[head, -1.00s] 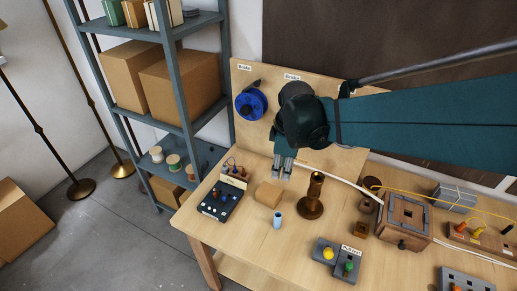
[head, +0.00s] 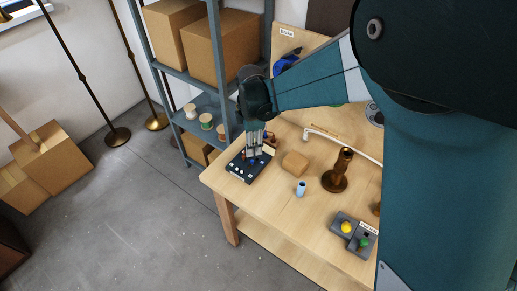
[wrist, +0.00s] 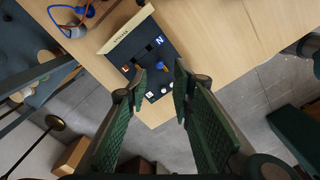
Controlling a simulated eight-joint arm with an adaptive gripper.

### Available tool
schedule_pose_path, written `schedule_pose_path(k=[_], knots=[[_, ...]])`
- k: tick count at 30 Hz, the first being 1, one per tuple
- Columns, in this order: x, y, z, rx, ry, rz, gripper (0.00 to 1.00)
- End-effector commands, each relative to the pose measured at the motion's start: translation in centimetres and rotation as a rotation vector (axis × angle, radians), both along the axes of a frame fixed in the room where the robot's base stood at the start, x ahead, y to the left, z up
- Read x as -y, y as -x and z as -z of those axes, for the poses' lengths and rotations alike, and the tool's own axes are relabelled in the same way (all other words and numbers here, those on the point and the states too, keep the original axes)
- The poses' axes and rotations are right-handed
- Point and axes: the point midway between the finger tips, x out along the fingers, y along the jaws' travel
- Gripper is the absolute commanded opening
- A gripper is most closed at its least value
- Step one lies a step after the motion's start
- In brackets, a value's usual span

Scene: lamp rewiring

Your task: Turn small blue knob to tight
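The black terminal box (head: 240,172) stands at the left end of the wooden bench. A small blue knob (wrist: 161,66) sits on the box near the blue N mark. My gripper (wrist: 160,72) is open, with its green-padded fingers on either side of the knob's position in the picture. I cannot tell whether they touch it. In the head view my gripper (head: 254,155) points down over the box and hides part of its top.
A tan block (head: 295,163), a light blue cylinder (head: 301,188) and a brown lamp stem (head: 338,172) stand to the right of the box. A grey fixture (head: 352,236) with yellow and green knobs is at the front right. A shelf rises behind.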

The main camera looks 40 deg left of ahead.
Motion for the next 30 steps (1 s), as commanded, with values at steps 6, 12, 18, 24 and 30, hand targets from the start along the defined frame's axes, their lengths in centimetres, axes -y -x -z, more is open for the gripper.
schedule_pose_path(k=[6, 12, 18, 24, 30], knots=[[-0.4, 0.2, 0.3, -0.003, 0.003, -0.014, 0.24], [-0.3, 0.2, 0.2, -0.003, 0.003, -0.013, 0.24], [-0.3, 0.2, 0.7, -0.002, 0.002, -0.012, 0.24], [-0.3, 0.2, 2.2, -0.002, 0.002, -0.012, 0.24], [-0.3, 0.2, 4.4, -0.002, 0.002, -0.012, 0.24]])
